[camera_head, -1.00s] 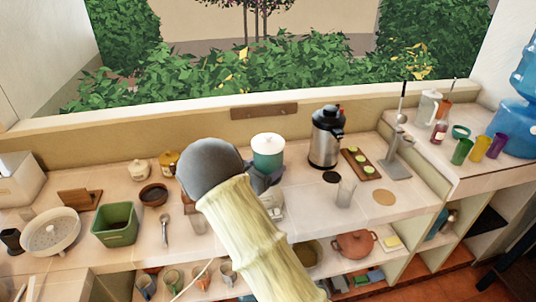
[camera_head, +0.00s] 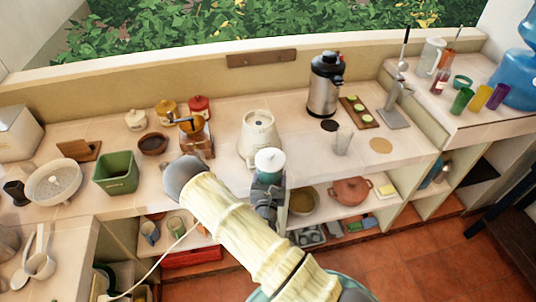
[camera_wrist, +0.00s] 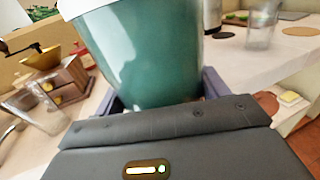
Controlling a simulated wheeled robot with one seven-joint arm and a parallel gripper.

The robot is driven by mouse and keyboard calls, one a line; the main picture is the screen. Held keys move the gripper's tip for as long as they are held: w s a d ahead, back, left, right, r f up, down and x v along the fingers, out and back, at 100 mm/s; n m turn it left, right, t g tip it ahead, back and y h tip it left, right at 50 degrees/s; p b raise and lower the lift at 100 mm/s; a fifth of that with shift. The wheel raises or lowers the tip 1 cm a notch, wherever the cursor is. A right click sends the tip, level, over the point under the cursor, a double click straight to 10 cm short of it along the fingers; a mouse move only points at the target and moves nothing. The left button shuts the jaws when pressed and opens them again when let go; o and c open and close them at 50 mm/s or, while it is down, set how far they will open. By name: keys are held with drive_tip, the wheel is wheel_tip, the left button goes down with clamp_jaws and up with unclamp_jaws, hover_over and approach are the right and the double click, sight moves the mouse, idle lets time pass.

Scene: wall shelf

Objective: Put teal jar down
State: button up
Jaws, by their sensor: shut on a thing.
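The teal jar (camera_head: 270,166) has a white lid and looks roughly upright in the head view. In the wrist view the jar (camera_wrist: 150,62) fills the upper middle, and its top is cut off. My gripper (camera_head: 268,180) is shut on the jar, with one finger on each side of it in the wrist view (camera_wrist: 162,92). In the head view the jar appears at the front edge of the counter (camera_head: 315,172), in front of the white appliance. I cannot tell its exact height over the counter. The jar's base is hidden.
The white appliance (camera_head: 259,133) stands behind the jar. A coffee grinder (camera_head: 194,133) and red-lidded jar (camera_head: 198,105) stand left. A steel dispenser (camera_head: 324,88), clear glass (camera_head: 341,142) and cork disc (camera_head: 381,145) stand right. Counter between appliance and glass is clear. Lower shelves hold pots (camera_head: 350,190).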

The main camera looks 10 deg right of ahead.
drive_tip(key=s+f+n+y+b, duration=0.1)
drive_tip(key=s+f+y+b, duration=0.1)
drive_tip(key=f, duration=0.6)
drive_tip(key=s+f+n+y+b, duration=0.2)
drive_tip(key=s+f+y+b, duration=0.1)
drive_tip(key=f+b, duration=0.4)
wheel_tip(320, 180, down, 2)
drive_tip(key=shift+s+d+n+t+y, duration=0.3)
drive_tip(key=shift+s+d+t, duration=0.1)
drive_tip(key=shift+s, duration=0.35)
drive_tip(key=shift+a, duration=0.1)
